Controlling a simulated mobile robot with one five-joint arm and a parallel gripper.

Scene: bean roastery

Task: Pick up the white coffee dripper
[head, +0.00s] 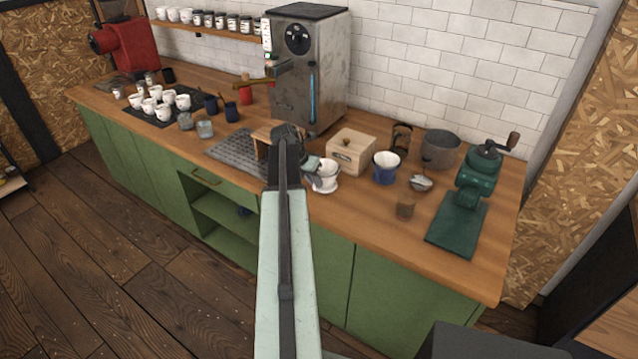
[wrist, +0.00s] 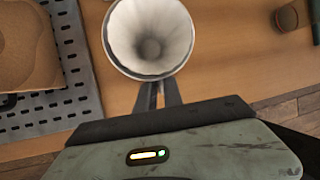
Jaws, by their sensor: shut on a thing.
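The white coffee dripper (head: 326,176) stands upright at the counter's front edge, to the right of the grey perforated mat. In the wrist view I look down into its round white cone (wrist: 150,38). My gripper (head: 312,168) reaches it from the left in the head view and is shut on it. In the wrist view the dark fingers (wrist: 158,95) meet at the dripper's near side, and its wide rim hides the fingertips. I cannot tell whether its base touches the counter.
A wooden box (head: 351,152) stands close behind the dripper, with a blue mug (head: 385,168) to its right. The perforated mat (head: 235,150) lies left. The counter just right of the dripper is clear.

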